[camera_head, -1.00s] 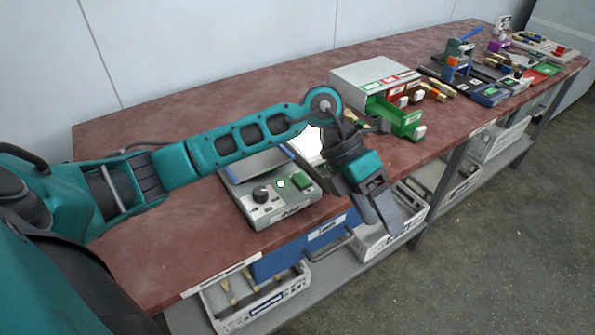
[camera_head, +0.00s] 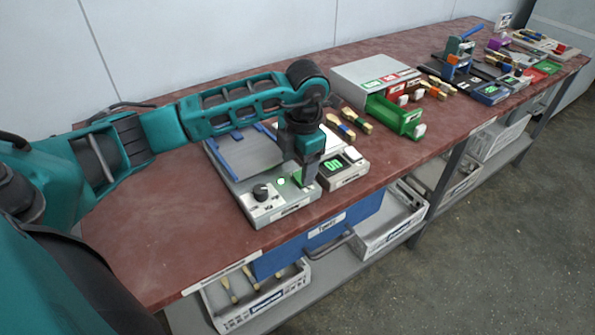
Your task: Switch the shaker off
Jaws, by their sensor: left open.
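The shaker (camera_head: 290,209) is a grey box near the table's front edge, with a dark knob (camera_head: 261,192), a small lit green-white lamp (camera_head: 281,181) and a grey platform with blue edge bars (camera_head: 245,157) behind. My left gripper (camera_head: 306,180) points down over the right part of its front panel. Its fingers are open and cover the spot where the green button was seen. I cannot tell whether the fingertips touch it. My right gripper is not in view.
A small device (camera_head: 345,170) with a green lit display stands close on the right of the shaker. Behind are brushes (camera_head: 357,121) and a grey cabinet (camera_head: 370,75) with an open green drawer (camera_head: 396,116). A blue drawer (camera_head: 320,234) sits below the tabletop.

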